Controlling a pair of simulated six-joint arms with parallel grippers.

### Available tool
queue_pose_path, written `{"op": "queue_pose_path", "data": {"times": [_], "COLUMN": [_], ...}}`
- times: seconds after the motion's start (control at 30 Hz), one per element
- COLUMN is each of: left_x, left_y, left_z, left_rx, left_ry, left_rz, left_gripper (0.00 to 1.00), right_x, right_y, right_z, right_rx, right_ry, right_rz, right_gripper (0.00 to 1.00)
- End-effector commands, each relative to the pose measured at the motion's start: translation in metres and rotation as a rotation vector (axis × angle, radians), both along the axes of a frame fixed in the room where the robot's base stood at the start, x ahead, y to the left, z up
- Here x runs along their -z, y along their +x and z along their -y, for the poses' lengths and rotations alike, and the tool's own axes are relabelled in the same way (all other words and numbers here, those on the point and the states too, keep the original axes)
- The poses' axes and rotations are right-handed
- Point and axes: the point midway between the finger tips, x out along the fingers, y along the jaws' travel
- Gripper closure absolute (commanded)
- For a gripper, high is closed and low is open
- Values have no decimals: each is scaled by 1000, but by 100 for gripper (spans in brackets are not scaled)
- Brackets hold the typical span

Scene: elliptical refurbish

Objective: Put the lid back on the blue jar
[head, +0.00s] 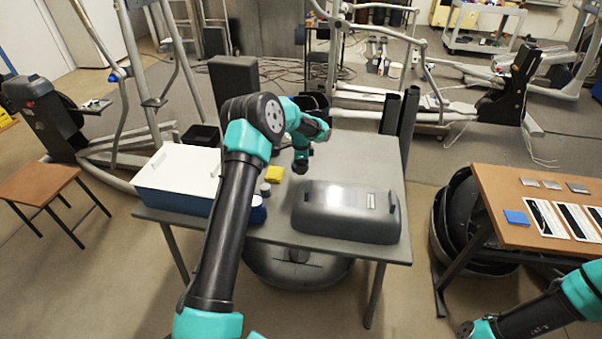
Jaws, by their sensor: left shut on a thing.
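The blue jar (258,211) stands on the grey table, close to the front edge and left of the middle. My left arm hides its left part, and I cannot make out its top well. My left gripper (301,160) points down over the table, behind and to the right of the jar and apart from it. It is shut on a small dark thing at its tip, which looks like the lid (300,168); its shape is hard to tell. My right arm shows at the bottom right, but its gripper is out of the picture.
A large grey rounded casing (345,212) fills the table's front right. A blue-and-white bin (180,178) stands at the left. A yellow block (273,174) and a small grey cylinder (265,188) lie behind the jar. The table's back right is clear. A wooden table (500,220) stands at the right.

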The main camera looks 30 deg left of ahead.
Motion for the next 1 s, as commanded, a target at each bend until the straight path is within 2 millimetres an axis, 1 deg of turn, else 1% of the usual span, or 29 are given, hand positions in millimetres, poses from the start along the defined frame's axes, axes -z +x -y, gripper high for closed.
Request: {"op": "queue_pose_path", "data": {"times": [0.03, 0.1, 0.23, 0.77, 0.87, 0.97, 1.0], "left_x": [-9, -17, -26, -27, -29, -36, -40], "left_y": [0, 0, 0, 0, -1, -3, -5], "left_z": [0, 0, 0, 0, 5, 18, 26], "left_rx": [1, 1, 1, 0, -10, -37, -55], "left_ry": [0, 1, 0, 0, 0, -1, -1], "left_rz": [2, 1, 0, 0, 0, 1, 0], "left_gripper": [52, 52, 52, 52, 52, 52, 52], "right_x": [0, 0, 0, 0, 0, 0, 0], "right_y": [0, 0, 0, 0, 0, 0, 0], "right_z": [0, 0, 0, 0, 0, 0, 0], "right_rx": [0, 0, 0, 0, 0, 0, 0], "right_ry": [0, 0, 0, 0, 0, 0, 0], "right_rz": [0, 0, 0, 0, 0, 0, 0], "right_gripper": [4, 4, 4, 4, 4, 4, 4]}}
